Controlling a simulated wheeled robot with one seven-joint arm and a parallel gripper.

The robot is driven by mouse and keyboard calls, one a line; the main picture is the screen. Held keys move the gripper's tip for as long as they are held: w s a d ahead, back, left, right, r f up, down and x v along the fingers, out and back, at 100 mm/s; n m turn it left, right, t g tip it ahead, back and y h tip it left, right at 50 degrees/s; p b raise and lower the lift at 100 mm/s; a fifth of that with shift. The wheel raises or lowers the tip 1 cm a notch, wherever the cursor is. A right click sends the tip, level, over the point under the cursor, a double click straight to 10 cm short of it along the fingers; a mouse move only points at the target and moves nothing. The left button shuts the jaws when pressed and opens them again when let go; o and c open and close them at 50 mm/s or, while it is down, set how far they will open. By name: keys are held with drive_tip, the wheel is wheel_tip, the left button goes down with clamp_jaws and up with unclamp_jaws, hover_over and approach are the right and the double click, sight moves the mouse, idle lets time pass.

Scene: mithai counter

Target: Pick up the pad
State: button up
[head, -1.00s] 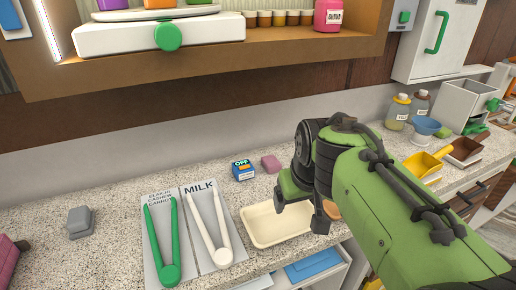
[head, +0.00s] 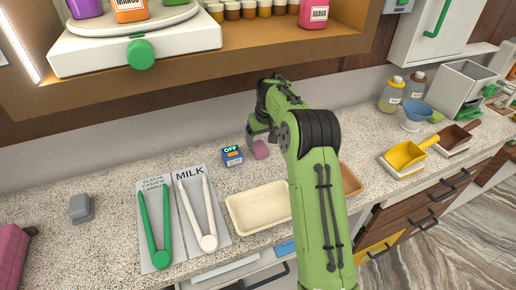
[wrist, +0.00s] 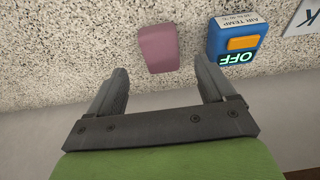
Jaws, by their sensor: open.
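The pink pad (head: 260,150) is a small block lying on the speckled counter, to the right of the blue box marked OFF. It also shows at the top middle of the wrist view (wrist: 158,48). My gripper (head: 260,136) is above the counter right by the pad and partly covers it in the head view. In the wrist view my gripper (wrist: 163,74) is open and empty. The pad lies just ahead of the gap between its fingers, and I cannot tell the height between them.
The blue box (head: 232,156) sits close beside the pad, and shows in the wrist view (wrist: 236,40). A cream tray (head: 233,218), tongs on a labelled mat (head: 186,238) and a grey block (head: 80,208) are nearer or left. A wall (head: 215,110) rises behind; a shelf (head: 180,66) overhangs.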

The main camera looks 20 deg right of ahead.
sight(259, 147)
drive_tip(key=x, duration=0.5)
drive_tip(key=shift+w+a+b, duration=0.1)
drive_tip(key=shift+w+b, duration=0.05)
drive_tip(key=shift+b, duration=0.2)
drive_tip(key=shift+c, duration=0.2)
drive_tip(key=c, duration=1.1)
drive_tip(key=v, duration=0.2)
drive_tip(key=p+v, duration=0.1)
drive_tip(key=v, duration=0.4)
drive_tip(key=shift+w+r+p, duration=0.3)
drive_tip(key=shift+w, duration=0.05)
drive_tip(key=s+b, duration=0.2)
drive_tip(key=s, duration=1.7)
drive_tip(key=shift+f+b, duration=0.1)
drive_tip(key=shift+b, duration=0.25)
